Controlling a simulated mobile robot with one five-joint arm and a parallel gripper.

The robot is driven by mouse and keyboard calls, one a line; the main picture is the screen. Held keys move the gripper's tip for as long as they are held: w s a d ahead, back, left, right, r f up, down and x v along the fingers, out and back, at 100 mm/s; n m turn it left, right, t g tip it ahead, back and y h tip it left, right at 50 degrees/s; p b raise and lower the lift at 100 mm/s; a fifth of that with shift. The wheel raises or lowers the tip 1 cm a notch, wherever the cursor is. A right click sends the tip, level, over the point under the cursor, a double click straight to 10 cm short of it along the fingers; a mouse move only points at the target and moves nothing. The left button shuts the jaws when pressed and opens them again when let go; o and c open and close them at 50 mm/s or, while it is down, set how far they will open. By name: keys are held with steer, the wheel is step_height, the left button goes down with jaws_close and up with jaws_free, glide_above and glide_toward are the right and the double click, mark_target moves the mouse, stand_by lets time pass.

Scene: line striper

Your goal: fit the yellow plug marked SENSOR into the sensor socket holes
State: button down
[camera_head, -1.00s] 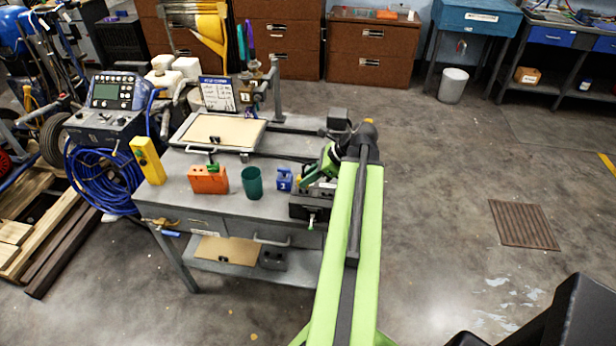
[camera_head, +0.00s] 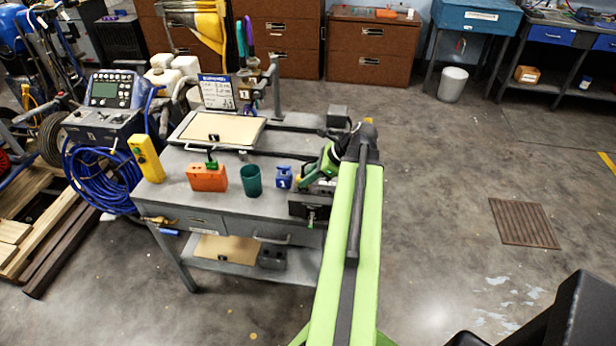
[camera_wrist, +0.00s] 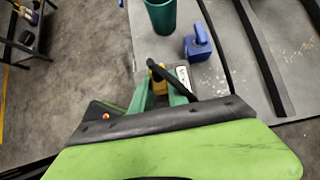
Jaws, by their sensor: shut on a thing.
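My gripper (camera_wrist: 160,92) has green fingers, shut on a small yellow piece that fits the yellow plug (camera_wrist: 158,76). A dark bar partly covers the piece, and I cannot read SENSOR on it. In the head view my gripper (camera_head: 322,168) is over the right end of the grey cart (camera_head: 228,204), above a dark block (camera_head: 308,208) at its front edge. A white label (camera_wrist: 182,76) shows just right of the fingers in the wrist view. I cannot make out the sensor socket holes; the arm and fingers may hide them.
A blue block (camera_head: 284,178), a teal cup (camera_head: 251,181), an orange box (camera_head: 207,178) and a yellow case (camera_head: 146,158) stand left of my gripper. A tan-topped panel (camera_head: 222,130) lies behind them. Open floor is to the right.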

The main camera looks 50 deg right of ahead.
steer(key=shift+f+b, duration=0.9)
stand_by(0.5)
steer(key=c, duration=0.9)
jaws_free()
steer(key=shift+s+r, duration=0.1)
steer(key=shift+s, duration=0.05)
steer(key=p+v, duration=0.5)
steer(key=v, duration=0.2)
stand_by(0.5)
